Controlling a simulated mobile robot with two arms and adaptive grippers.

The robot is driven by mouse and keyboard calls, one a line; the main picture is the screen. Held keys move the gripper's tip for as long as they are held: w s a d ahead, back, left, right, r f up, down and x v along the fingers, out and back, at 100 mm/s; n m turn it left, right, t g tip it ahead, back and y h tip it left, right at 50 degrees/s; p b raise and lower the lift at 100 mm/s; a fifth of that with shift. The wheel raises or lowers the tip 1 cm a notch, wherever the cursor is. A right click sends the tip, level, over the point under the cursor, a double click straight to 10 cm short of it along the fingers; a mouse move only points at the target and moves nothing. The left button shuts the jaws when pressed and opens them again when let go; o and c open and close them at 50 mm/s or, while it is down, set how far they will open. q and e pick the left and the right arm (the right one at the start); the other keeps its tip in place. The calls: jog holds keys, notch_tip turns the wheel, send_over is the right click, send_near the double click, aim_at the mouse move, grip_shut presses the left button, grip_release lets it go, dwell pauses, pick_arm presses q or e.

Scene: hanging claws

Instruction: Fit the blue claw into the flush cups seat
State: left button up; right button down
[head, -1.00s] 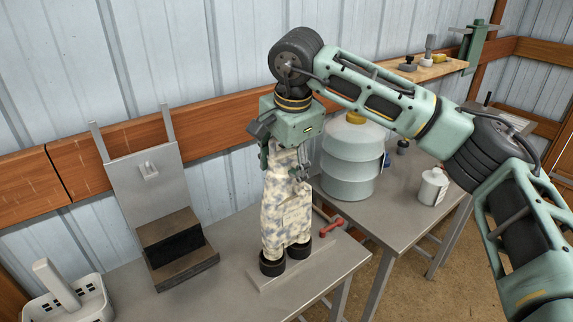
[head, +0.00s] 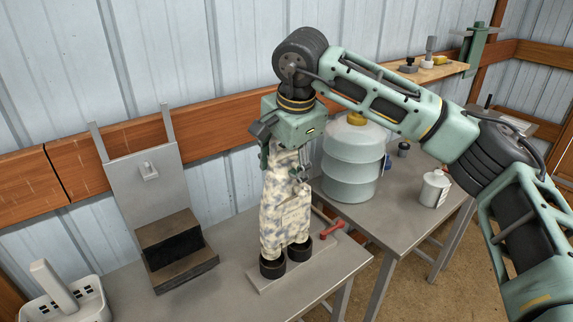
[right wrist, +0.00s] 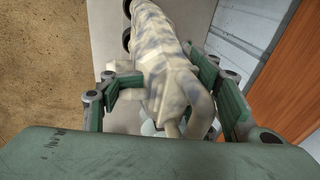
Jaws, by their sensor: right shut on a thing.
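The claw is a cream piece mottled with blue-grey (head: 285,205), hanging upright with two leg-like lower ends. My right gripper (head: 284,158) points down and is shut on its upper part. In the right wrist view, the claw (right wrist: 180,72) lies between the fingers (right wrist: 160,88). Its lower ends are at two black-rimmed cups (head: 272,267) on a grey base plate (head: 260,283); the cups also show in the right wrist view (right wrist: 127,40). I cannot tell how far the ends are inside the cups. My left gripper is not in view.
A grey metal stand with a brown tray (head: 185,270) is left of the claw. A white basket (head: 90,300) sits at the lower left. A ribbed container (head: 350,170) and a white bottle (head: 434,188) stand on the right table. A red-handled tool (head: 331,230) is close by.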

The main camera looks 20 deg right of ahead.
jog(key=shift+f, duration=0.2)
jog(key=shift+f+b, duration=0.65)
jog(key=shift+f, duration=0.05)
jog(key=shift+r, duration=0.15)
jog(key=shift+r+p, duration=0.45)
jog(key=shift+p, duration=0.05)
jog(key=shift+r, duration=0.1)
jog(key=shift+s, duration=0.15)
